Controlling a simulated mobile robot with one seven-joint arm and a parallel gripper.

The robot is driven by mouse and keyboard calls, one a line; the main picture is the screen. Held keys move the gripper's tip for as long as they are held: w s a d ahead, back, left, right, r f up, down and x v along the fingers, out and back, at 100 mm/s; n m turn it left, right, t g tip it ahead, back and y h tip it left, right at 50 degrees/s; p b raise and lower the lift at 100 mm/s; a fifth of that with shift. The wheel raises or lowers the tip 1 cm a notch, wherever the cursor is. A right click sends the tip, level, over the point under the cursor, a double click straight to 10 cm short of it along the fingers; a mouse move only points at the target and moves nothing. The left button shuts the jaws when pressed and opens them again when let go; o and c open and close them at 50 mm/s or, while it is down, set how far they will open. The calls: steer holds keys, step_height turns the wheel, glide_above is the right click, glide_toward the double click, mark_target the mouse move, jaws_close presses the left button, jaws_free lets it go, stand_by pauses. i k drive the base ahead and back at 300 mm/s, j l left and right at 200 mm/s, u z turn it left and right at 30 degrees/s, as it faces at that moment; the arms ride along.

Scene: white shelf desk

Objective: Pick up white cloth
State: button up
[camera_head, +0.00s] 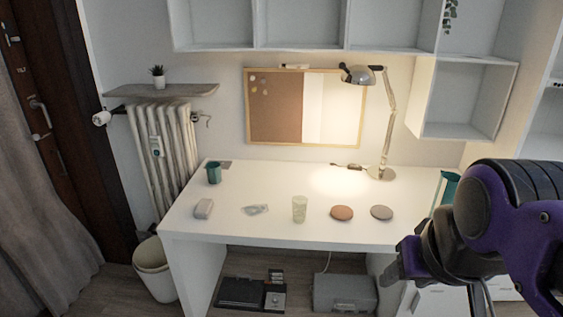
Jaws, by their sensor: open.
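A small crumpled whitish thing (256,209), which looks like the white cloth, lies flat on the white desk (240,226), left of the middle. My gripper (432,284) is at the lower right, in front of the desk's right end. It is open, with nothing seen between its fingers. It is well apart from the cloth, to the right of it and nearer the camera. My purple and black arm hides the desk's right front corner.
A pale block (203,208) lies left of the cloth and a beige cup (299,209) stands right of it. Farther right are a brown disc (342,213) and a grey disc (381,212).

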mark_target(205, 206)
steer(key=i+j+u, duration=0.1)
steer(key=i+j, duration=0.2)
steer(key=j, duration=0.15)
steer(key=i+j, duration=0.25)
steer(key=j, duration=0.2)
steer(key=i+j+u, duration=0.15)
steer(key=i+j, duration=0.15)
steer(key=j, duration=0.1)
